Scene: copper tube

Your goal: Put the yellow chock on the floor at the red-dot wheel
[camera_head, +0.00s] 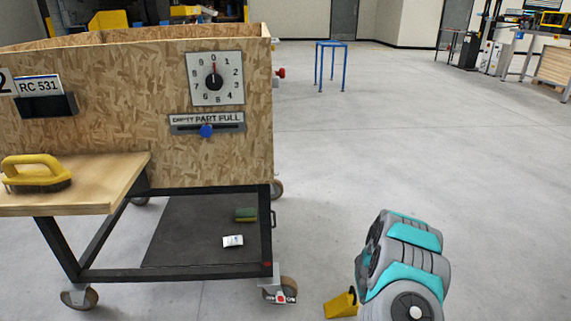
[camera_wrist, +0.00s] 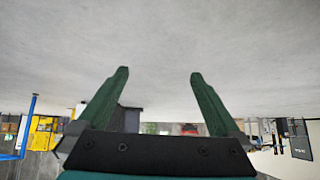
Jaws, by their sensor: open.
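The yellow chock (camera_head: 340,305) is low in the head view, apparently on the floor, its right side partly hidden by my arm. The red-dot wheel (camera_head: 287,284) is the cart's front right caster, with a red dot on a white plate. The chock is to the right of this wheel, with a gap of floor between them. My gripper (camera_wrist: 160,76) is open and empty in the wrist view, with bare floor showing between its green fingers. In the head view its fingers are not visible.
The wheeled cart (camera_head: 130,120) has a chipboard box, a side shelf with a yellow brush (camera_head: 37,174), and a lower deck holding a green block (camera_head: 246,214) and a white packet (camera_head: 233,241). A blue stand (camera_head: 331,62) is farther back. The floor to the right is clear.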

